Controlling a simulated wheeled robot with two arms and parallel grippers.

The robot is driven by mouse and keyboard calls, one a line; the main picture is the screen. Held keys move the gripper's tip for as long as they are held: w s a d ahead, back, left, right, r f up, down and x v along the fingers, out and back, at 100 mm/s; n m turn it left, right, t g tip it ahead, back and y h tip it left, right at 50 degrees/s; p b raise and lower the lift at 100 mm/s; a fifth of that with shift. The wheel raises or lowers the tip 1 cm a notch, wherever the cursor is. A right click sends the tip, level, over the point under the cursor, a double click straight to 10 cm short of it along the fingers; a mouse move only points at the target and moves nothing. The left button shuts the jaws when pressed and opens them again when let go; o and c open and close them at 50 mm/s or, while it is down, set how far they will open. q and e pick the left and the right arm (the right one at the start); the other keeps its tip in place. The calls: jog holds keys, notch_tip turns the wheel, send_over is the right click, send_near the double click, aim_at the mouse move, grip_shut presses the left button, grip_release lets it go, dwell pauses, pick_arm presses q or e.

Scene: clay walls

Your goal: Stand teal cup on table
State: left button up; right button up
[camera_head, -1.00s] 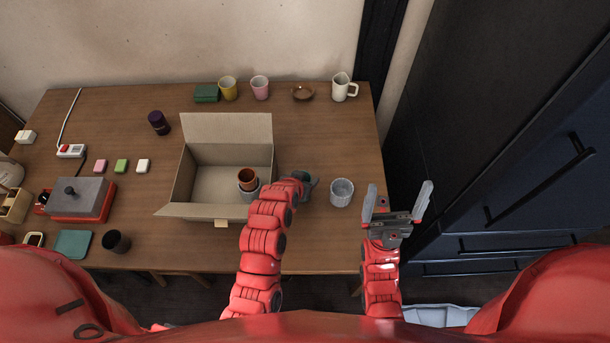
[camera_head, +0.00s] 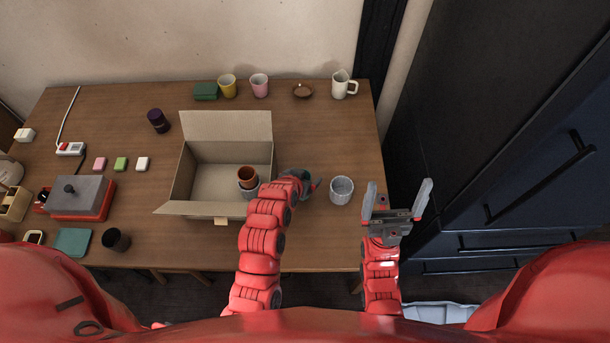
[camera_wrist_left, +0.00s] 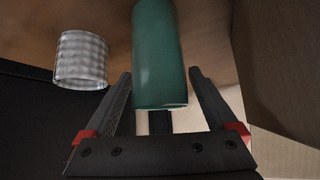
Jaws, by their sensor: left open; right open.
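The teal cup (camera_wrist_left: 158,60) shows in the left wrist view as a smooth cylinder between the two fingers of my left gripper (camera_wrist_left: 165,105). The fingers stand apart on either side of it, with a visible gap at least on the right. In the head view my left gripper (camera_head: 308,184) is low over the table (camera_head: 325,230), right of the cardboard box, and its wrist largely hides the cup. Whether the cup lies or stands I cannot tell for sure. My right gripper (camera_head: 397,208) is open and empty, past the table's right edge.
A grey ribbed cup (camera_head: 341,191) stands just right of my left gripper. The open cardboard box (camera_head: 205,208) on the left holds a brown cup (camera_head: 247,176) on a grey one. Mugs line the back edge. The table between box and white mug (camera_head: 341,88) is clear.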

pick_arm(q)
jog(key=p+v, duration=0.1)
jog(key=v, duration=1)
jog(key=shift+s, duration=0.2)
jog(key=shift+r, duration=0.1)
